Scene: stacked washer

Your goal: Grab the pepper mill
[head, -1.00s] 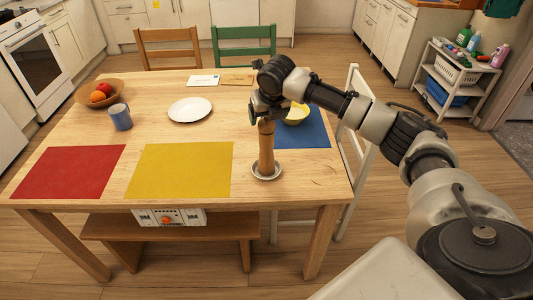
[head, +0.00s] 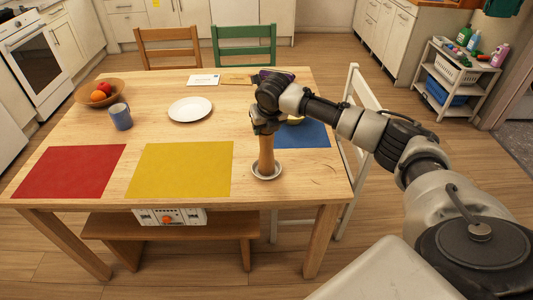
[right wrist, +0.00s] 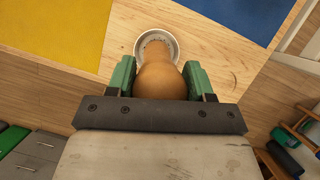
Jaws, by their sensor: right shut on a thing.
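The pepper mill (head: 266,155) is a tall brown wooden mill. It stands upright in a small pale saucer (head: 267,171) near the table's front right. My right gripper (head: 265,125) is over the mill's top and shut on it. In the right wrist view the green fingers (right wrist: 158,82) sit on both sides of the mill's rounded head (right wrist: 162,80), with the saucer (right wrist: 174,42) beyond it. The mill's top is hidden by the gripper in the head view. My left gripper is not in view.
Yellow (head: 180,170), red (head: 70,172) and blue (head: 305,135) mats lie on the table (head: 150,110). A white plate (head: 190,109), a blue mug (head: 120,117) and a fruit bowl (head: 100,94) stand further back. A yellow bowl (head: 295,121) is partly hidden behind my right arm.

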